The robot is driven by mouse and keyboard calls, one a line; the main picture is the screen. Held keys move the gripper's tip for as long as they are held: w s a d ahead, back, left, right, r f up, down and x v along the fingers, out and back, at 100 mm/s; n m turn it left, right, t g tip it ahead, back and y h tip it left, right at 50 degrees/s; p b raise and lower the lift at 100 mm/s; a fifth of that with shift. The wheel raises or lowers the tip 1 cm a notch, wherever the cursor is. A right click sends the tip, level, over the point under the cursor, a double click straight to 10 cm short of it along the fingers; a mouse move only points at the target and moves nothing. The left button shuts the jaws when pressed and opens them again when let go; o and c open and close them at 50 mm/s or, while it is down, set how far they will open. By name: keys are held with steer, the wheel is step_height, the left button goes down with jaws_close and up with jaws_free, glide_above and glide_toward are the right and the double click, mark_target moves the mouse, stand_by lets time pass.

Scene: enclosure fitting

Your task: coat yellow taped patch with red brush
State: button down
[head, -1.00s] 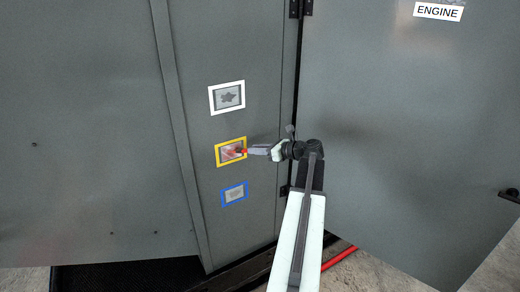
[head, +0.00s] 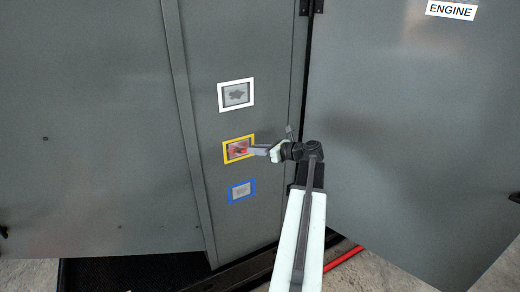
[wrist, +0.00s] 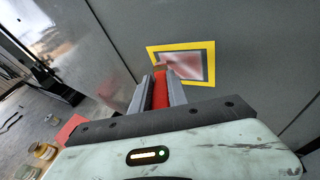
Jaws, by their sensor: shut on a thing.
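The yellow taped patch (head: 229,154) is on the grey panel, between a white taped patch above and a blue taped patch below. Its inside looks reddish and smeared in part. My gripper (head: 255,150) is at its right edge. In the wrist view, my gripper (wrist: 160,88) is shut on the red brush (wrist: 160,92), whose red handle lies between the two fingers. The brush's tip points at the yellow patch (wrist: 207,49) and overlaps its lower left inside; the fingers partly hide that corner. I cannot tell for sure whether the tip touches the surface.
The white taped patch (head: 222,97) and the blue taped patch (head: 231,195) are close above and below. A door (head: 400,140) with an ENGINE label (head: 451,10) stands at the right. Jars (wrist: 45,152) show at the lower left in the wrist view. A red hose (head: 343,258) lies on the floor.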

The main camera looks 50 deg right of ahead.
steer(key=shift+w+a, duration=0.1)
steer(key=shift+a, duration=0.2)
steer(key=s+a, duration=0.2)
steer(key=s, duration=0.3)
steer(key=shift+s, duration=0.35)
steer(key=s, duration=0.1)
steer(key=s+a, duration=0.1)
steer(key=shift+s+a, duration=0.15)
steer(key=shift+s, duration=0.25)
